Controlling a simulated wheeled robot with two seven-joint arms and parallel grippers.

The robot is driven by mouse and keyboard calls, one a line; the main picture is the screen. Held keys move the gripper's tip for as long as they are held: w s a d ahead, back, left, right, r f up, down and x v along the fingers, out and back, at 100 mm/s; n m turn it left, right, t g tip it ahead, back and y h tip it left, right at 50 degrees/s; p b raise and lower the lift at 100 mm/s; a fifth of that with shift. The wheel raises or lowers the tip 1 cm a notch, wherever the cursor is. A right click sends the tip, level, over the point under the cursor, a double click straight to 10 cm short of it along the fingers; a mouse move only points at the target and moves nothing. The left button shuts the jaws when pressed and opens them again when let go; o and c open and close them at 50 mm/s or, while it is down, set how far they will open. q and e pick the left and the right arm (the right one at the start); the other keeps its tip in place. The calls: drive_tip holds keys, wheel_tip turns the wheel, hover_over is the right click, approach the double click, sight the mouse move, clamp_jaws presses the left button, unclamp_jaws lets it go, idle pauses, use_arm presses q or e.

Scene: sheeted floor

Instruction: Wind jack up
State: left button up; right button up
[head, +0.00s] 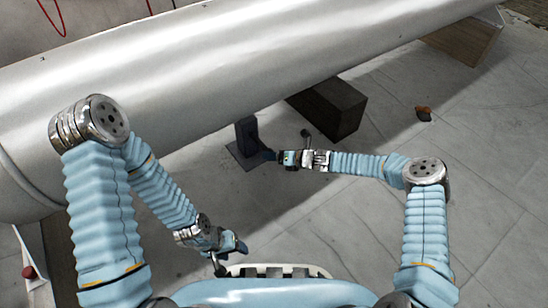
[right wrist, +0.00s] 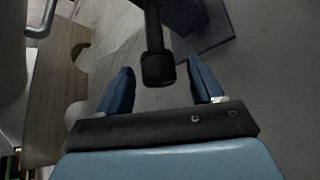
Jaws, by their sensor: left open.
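A dark blue-grey jack (head: 246,133) stands on a flat plate on the floor, beneath the large pale cylinder (head: 220,70). My right gripper (head: 270,156) is right beside the jack's lower part. In the right wrist view, the right gripper (right wrist: 162,80) has its blue fingers spread. A black rod with a thick knob end (right wrist: 158,68) reaches between them, with gaps visible on both sides. Part of the jack and its base plate (right wrist: 205,30) shows beyond the fingers. My left gripper (head: 240,246) is open and empty, low over the floor, well short of the jack.
A dark block (head: 335,108) stands on the floor right of the jack. A wooden support (head: 465,42) is under the cylinder's far right. The floor at right is mostly clear. The cylinder hangs low over the jack.

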drive_tip(key=n+t+h, duration=0.1)
drive_tip(key=n+h, duration=0.1)
drive_tip(key=a+n+t+h+b, duration=0.1)
drive_tip(key=n+t+h, duration=0.1)
drive_tip(key=n+h, duration=0.1)
drive_tip(key=s+n+t+h+b, duration=0.1)
drive_tip(key=n+t+h, duration=0.1)
drive_tip(key=shift+a+r+n, duration=0.15)
drive_tip(key=shift+n, duration=0.15)
drive_tip(key=shift+c, duration=0.5)
